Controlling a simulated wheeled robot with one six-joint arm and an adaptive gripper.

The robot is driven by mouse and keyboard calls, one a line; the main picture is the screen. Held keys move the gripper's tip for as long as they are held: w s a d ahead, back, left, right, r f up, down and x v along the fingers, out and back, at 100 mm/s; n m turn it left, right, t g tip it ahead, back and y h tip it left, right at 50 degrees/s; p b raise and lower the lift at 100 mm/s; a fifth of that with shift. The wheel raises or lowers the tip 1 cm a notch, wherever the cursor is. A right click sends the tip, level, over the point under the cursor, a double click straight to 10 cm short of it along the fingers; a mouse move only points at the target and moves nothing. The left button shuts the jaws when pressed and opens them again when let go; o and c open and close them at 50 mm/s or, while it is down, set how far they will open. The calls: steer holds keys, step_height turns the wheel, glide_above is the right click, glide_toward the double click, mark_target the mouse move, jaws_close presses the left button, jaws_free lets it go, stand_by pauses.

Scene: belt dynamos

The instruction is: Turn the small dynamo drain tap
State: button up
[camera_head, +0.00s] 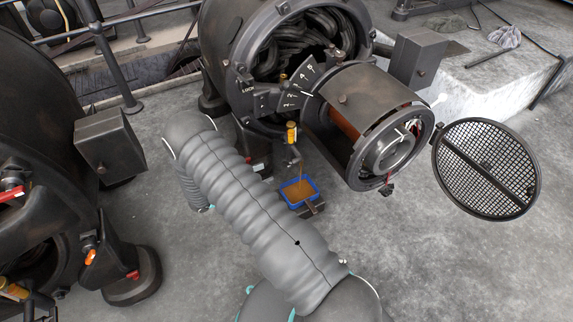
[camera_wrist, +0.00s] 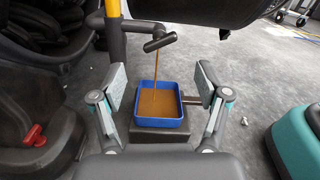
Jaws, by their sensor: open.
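The small dynamo drain tap (camera_wrist: 160,42) shows in the wrist view as a dark crossbar on a short arm off a yellow pipe (camera_wrist: 113,35). A thin brown stream (camera_wrist: 156,68) runs from the tap into a blue tray (camera_wrist: 184,125) holding brown liquid. In the head view the tap (camera_head: 294,162) hangs below the small dynamo (camera_head: 375,95), above the blue tray (camera_head: 286,204). My gripper (camera_wrist: 162,85) is open and empty. Its fingers show left and right of the tray and stream, below the tap in the picture. My gripper is hidden behind my grey arm in the head view.
A round mesh cover (camera_head: 487,168) stands open at the right of the dynamo. A large dark machine (camera_head: 35,130) with a red lever (camera_head: 12,194) stands at the left. In the wrist view a red part (camera_wrist: 35,135) is at the left. Grey floor (camera_head: 430,270) is clear at lower right.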

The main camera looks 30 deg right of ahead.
mark_target(286, 164)
steer(key=d, duration=0.8)
steer(key=shift+w+d, duration=0.15)
steer(key=shift+d, duration=0.2)
steer(key=c, duration=1.1)
